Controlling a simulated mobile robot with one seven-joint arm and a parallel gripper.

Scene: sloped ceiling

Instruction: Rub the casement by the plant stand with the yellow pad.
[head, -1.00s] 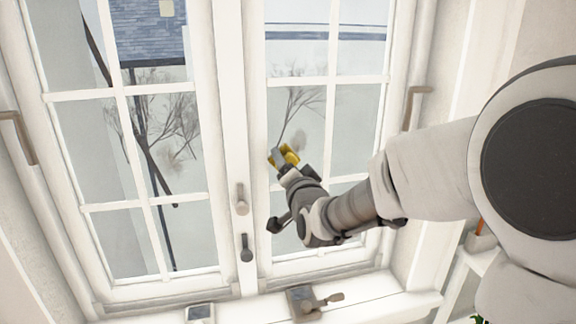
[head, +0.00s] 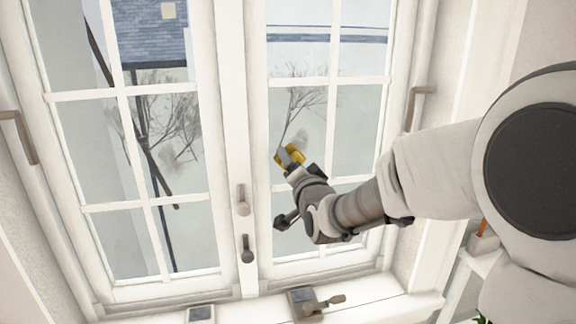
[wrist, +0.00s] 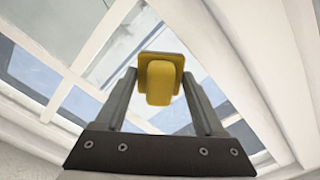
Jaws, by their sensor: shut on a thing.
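The yellow pad (head: 281,159) is in my gripper (head: 290,157), in front of the right casement (head: 329,120). In the wrist view the pad (wrist: 160,78) sits between the two fingertips of my gripper (wrist: 160,80), which is shut on its block-shaped grip. The pad's broad face points away from the wrist camera toward the panes. I cannot tell whether it touches the glass. The plant stand (head: 487,248) shows only in part at the lower right, with a bit of green leaf, largely hidden behind my arm.
The left casement (head: 135,150) is beside it, with handles (head: 242,205) on the middle post. A brown latch (head: 418,100) projects at the right frame. The sill (head: 375,305) carries a metal fitting (head: 315,303) and a small framed item (head: 200,314).

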